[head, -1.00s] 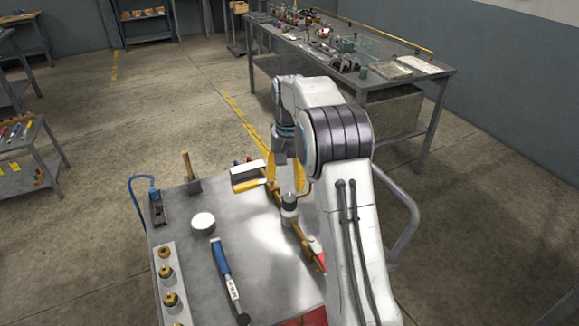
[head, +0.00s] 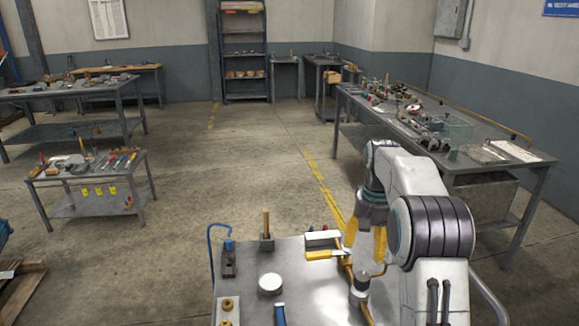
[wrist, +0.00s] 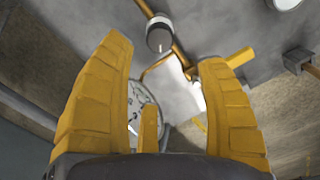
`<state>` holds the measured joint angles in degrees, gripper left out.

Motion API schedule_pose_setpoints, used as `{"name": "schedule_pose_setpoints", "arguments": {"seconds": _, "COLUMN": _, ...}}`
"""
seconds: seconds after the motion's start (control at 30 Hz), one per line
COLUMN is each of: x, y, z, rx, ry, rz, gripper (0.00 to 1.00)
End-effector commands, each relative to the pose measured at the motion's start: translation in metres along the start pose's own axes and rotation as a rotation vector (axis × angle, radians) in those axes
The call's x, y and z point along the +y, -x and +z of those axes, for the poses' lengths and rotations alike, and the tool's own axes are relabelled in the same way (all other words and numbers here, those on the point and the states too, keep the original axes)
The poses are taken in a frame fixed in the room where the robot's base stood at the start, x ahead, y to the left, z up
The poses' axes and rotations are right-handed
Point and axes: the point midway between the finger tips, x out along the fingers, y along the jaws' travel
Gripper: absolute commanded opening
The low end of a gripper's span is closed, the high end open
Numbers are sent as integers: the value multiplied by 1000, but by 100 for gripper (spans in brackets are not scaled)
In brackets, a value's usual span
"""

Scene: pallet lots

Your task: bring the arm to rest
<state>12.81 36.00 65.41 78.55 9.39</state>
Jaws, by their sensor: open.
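My gripper (head: 365,238) has yellow fingers and hangs pointing down above the right part of a metal cart top (head: 318,283). My white arm bends over the right side of the cart. Below and ahead of the fingers is a brass-coloured bar clamp (head: 362,284) with a grey cylinder, which also shows in the wrist view (wrist: 160,38). I cannot tell how far the fingertips are above it.
The cart top holds a white round lid (head: 270,284), a hammer (head: 266,236), a blue-handled plane (head: 229,260) and a brass-fitting strip (head: 227,312). A long workbench (head: 440,140) stands close at right. A small tool table (head: 88,170) stands at left. Open floor lies ahead.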

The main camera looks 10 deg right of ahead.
Motion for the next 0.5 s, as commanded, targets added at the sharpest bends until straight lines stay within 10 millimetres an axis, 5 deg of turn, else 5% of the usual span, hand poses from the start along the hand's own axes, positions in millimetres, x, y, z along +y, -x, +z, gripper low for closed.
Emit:
{"name": "schedule_pose_setpoints", "arguments": {"seconds": 0.2, "x": -3, "y": -13, "z": -17, "rx": 79, "ry": 69, "rz": -10, "gripper": 67}}
{"name": "schedule_pose_setpoints", "arguments": {"seconds": 0.4, "x": 3, "y": -66, "z": 18, "rx": -14, "ry": 114, "rz": 2, "gripper": 67}}
{"name": "schedule_pose_setpoints", "arguments": {"seconds": 0.5, "x": 7, "y": -77, "z": 44, "rx": -48, "ry": 130, "rz": 5, "gripper": 67}}
